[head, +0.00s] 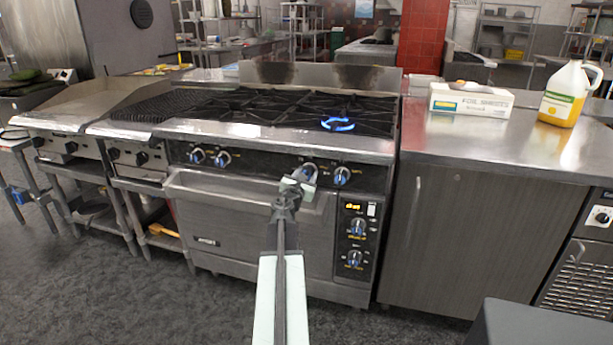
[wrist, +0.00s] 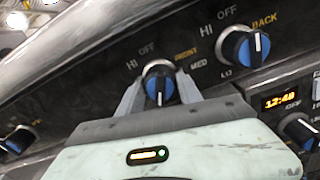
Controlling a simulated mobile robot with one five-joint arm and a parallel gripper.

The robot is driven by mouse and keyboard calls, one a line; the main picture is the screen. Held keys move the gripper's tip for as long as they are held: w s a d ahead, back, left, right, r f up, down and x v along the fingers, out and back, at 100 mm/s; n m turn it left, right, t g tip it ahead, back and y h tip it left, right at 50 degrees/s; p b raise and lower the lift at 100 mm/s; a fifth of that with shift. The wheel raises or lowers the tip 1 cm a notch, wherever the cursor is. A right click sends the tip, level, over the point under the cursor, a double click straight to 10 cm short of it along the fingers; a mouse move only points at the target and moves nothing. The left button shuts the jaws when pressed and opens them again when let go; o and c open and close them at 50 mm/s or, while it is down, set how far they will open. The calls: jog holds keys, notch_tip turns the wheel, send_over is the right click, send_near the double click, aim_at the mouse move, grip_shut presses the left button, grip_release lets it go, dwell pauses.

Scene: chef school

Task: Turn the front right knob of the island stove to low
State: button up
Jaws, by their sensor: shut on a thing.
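The front right knob (wrist: 160,86) is black with a blue face and a white line, beside a "FRONT" label in the wrist view. Its line looks roughly upright there; I cannot tell the exact setting. My gripper (head: 297,181) is at the stove's control panel (head: 262,164), with its two fingers on either side of this knob, shut on it. In the head view my gripper mostly hides the knob. The island stove (head: 250,245) has a blue flame (head: 338,124) at a right-hand burner near the front.
The knob labelled "BACK" (wrist: 250,46) is close on the right. Oven knobs (head: 356,259) are below it, and more burner knobs (head: 222,158) are to the left. A foil sheets box (head: 470,100) and a yellow jug (head: 566,95) stand on the right counter (head: 500,141).

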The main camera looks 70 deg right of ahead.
jog(key=shift+n, duration=0.6)
jog(key=o, duration=1.4)
jog(key=shift+c, duration=0.2)
jog(key=a, duration=0.7)
jog(key=shift+s+a, duration=0.2)
jog(key=shift+a, duration=0.15)
